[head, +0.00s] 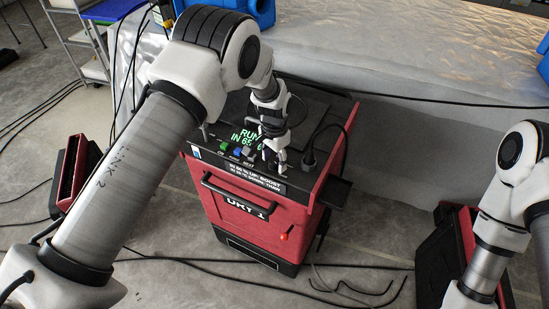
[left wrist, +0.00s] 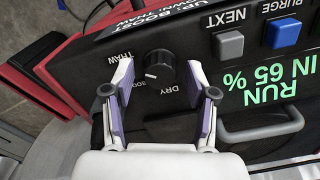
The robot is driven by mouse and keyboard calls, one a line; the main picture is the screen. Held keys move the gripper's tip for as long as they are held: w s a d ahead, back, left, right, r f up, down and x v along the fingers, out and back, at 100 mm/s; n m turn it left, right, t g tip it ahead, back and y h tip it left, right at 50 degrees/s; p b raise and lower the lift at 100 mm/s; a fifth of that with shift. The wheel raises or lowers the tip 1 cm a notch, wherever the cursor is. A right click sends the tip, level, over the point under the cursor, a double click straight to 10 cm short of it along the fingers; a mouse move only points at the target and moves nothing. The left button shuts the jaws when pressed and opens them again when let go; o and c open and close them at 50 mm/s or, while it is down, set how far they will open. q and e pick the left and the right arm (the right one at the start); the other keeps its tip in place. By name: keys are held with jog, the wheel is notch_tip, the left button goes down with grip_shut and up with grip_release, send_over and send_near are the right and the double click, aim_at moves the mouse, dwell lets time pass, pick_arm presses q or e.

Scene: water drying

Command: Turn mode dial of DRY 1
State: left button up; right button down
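The red and black unit DRY 1 (head: 250,210) stands upright in the middle of the head view. Its sloped black panel carries a green display (head: 243,134), which reads RUN IN 65 % in the left wrist view. The round dark mode dial (left wrist: 158,64) has a pale pointer mark and sits between the words THAW and DRY. My left gripper (head: 281,161) is over the panel's right part and hides the dial in the head view. In the left wrist view the left gripper (left wrist: 157,75) is open, one finger on each side of the dial, with visible gaps. My right gripper is out of view.
Grey NEXT (left wrist: 230,44) and blue PURGE (left wrist: 282,34) buttons sit beside the dial. A black plug and cable (head: 309,158) stand right of my left gripper. Other red units (head: 73,172) stand at both sides. Cables cross the floor; a sheet-covered block (head: 400,60) is behind.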

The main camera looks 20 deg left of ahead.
pick_arm(q)
grip_shut()
jog(key=shift+n, duration=0.5)
jog(key=n+b, duration=0.1)
jog(key=n, duration=0.3)
jog(key=shift+f+n+b, duration=0.1)
jog(key=shift+n+b, duration=0.2)
jog(key=n+b, duration=0.1)
jog(key=n, duration=0.5)
jog(key=shift+s+a, duration=0.1)
jog(key=shift+o, duration=1.4)
grip_release()
